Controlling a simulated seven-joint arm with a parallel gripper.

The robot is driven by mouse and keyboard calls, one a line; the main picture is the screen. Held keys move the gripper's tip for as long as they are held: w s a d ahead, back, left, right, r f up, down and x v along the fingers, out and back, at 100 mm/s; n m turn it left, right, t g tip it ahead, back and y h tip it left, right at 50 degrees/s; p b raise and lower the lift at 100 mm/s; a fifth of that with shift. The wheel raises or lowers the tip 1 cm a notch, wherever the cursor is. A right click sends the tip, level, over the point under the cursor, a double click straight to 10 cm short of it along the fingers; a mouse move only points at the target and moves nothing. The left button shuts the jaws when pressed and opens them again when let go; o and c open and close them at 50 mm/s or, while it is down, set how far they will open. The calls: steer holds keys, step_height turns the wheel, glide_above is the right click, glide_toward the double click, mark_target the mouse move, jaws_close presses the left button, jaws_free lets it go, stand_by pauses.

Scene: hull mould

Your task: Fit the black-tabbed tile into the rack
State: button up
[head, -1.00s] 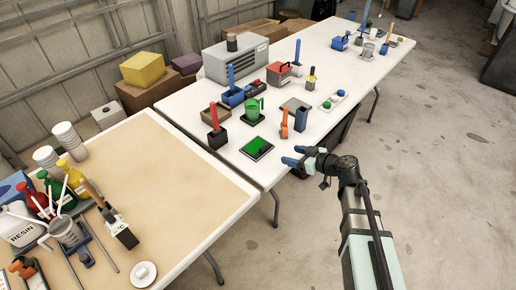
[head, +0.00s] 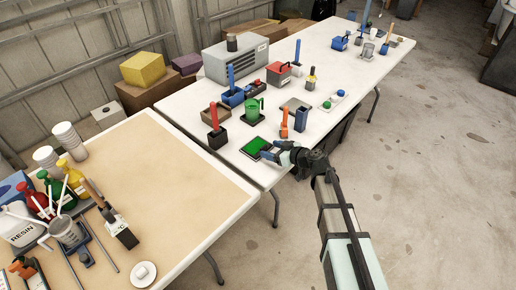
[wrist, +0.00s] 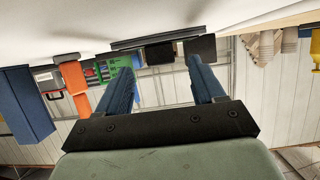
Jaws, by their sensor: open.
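A flat green square in a dark frame (head: 257,147) lies near the front edge of the far white table. My gripper (head: 273,151) is open and empty, close beside its right front corner. In the wrist view my two blue fingers (wrist: 163,78) stand wide apart with nothing between them. A thin dark edge (wrist: 150,42), apparently that frame, shows beyond them. I cannot make out a black-tabbed tile or a rack for certain in either view.
A tan-topped table (head: 180,190) is at the left.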

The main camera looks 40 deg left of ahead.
mark_target(265, 147)
steer(key=x, duration=0.3)
steer(key=shift+a, duration=0.3)
steer(key=c, duration=1.1)
steer(key=shift+r, duration=0.15)
steer(key=shift+c, duration=0.2)
step_height(265, 147, up, 17)
steer(key=a+f, duration=0.4)
steer(key=w+a+f, duration=0.1)
steer(key=a+f, duration=0.2)
steer(key=f, duration=0.2)
steer(key=w+a+f, duration=0.1)
steer(key=a+f, duration=0.3)
steer(key=shift+a+f, duration=0.3)
steer(key=shift+f, duration=0.05)
steer(key=shift+a+f, duration=0.25)
steer(key=shift+f, duration=0.15)
